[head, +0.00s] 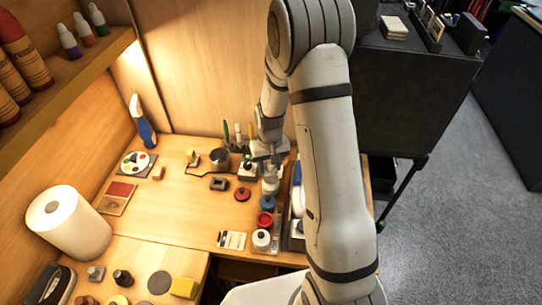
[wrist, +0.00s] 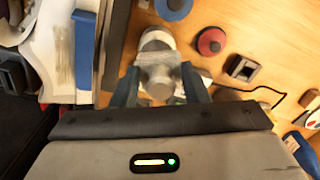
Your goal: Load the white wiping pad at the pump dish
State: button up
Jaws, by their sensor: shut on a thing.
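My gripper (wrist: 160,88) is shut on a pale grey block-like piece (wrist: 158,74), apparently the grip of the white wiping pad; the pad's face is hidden. In the head view my gripper (head: 264,156) is at the back right of the bench. A white round thing (wrist: 155,40), probably the pump dish, shows just beyond the held piece. It also shows in the head view (head: 270,184), below my gripper. I cannot tell whether the pad touches it.
A dark red disc (head: 243,194) and a black block (head: 219,184) lie to the left. The bench's middle is clear.

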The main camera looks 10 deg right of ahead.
aim_at(271, 178)
jog(key=b, duration=0.2)
jog(key=shift+w+d+f+m+b, duration=0.25)
jog(key=shift+w+f+m+b, duration=0.05)
jog(key=shift+w+f, duration=0.1)
jog(key=shift+w+r+m+b, duration=0.15)
jog(key=shift+m+b, duration=0.15)
jog(key=shift+b, duration=0.65)
jog(key=m+b, duration=0.1)
jog(key=b, duration=0.2)
jog(key=shift+w+r, duration=0.1)
jog(key=shift+r, duration=0.25)
jog(key=shift+r+m+b, duration=0.4)
jog(key=shift+b, duration=0.2)
jog(key=shift+f+b, duration=1.75)
jog(key=shift+f, duration=1.1)
jog(key=shift+f+b, duration=0.75)
jog(key=shift+f, duration=0.2)
jog(key=shift+r, duration=0.1)
jog(key=shift+r+p, duration=2.3)
jog(key=shift+r, duration=1.2)
